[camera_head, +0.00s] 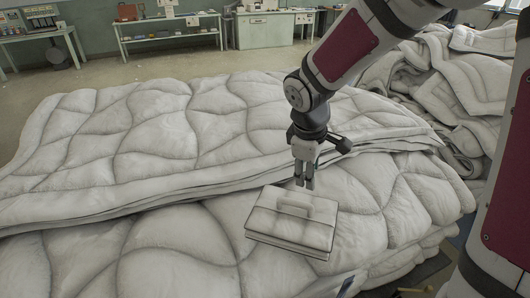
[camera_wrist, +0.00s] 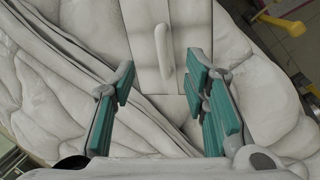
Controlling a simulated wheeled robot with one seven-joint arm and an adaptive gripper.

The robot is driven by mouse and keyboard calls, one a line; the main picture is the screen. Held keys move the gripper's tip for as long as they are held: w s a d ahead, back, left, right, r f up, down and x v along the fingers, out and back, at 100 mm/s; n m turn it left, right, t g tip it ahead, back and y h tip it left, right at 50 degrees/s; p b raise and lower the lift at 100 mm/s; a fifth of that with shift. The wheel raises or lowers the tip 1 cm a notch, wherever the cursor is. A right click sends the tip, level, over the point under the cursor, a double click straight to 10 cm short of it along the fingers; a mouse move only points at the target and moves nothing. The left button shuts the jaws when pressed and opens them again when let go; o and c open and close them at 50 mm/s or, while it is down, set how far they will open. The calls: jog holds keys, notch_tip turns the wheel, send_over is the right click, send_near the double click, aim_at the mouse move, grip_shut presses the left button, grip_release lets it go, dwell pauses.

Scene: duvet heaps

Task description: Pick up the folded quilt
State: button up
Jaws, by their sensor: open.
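The folded quilt (camera_head: 283,226) is a small, flat, rectangular white bundle with a raised handle-like strip on top. It lies on the lower step of a large duvet heap. My gripper (camera_head: 304,184) points down by the quilt's far edge in the head view, and I cannot tell its exact height above it. In the wrist view the quilt (camera_wrist: 142,22) is at the top middle, with its strip (camera_wrist: 163,48) upright. My open, empty gripper (camera_wrist: 161,82) has one teal finger on each side of the picture's middle, below most of the quilt.
A large white duvet heap (camera_head: 150,130) fills the left and middle, with a layered edge behind the quilt. Another crumpled heap (camera_head: 455,85) stands at the right. Work tables (camera_head: 165,35) line the back wall. A yellow object (camera_wrist: 285,25) shows on the floor in the wrist view.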

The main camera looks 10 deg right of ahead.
jog(key=n+y, duration=0.1)
jog(key=n, duration=0.1)
send_near(297, 202)
jog(key=b+x, duration=0.1)
jog(key=x, duration=0.4)
jog(key=shift+w+a+f, duration=0.1)
jog(key=shift+a+f, duration=0.05)
jog(key=shift+f, duration=0.15)
jog(key=shift+x, duration=2.7)
grip_shut()
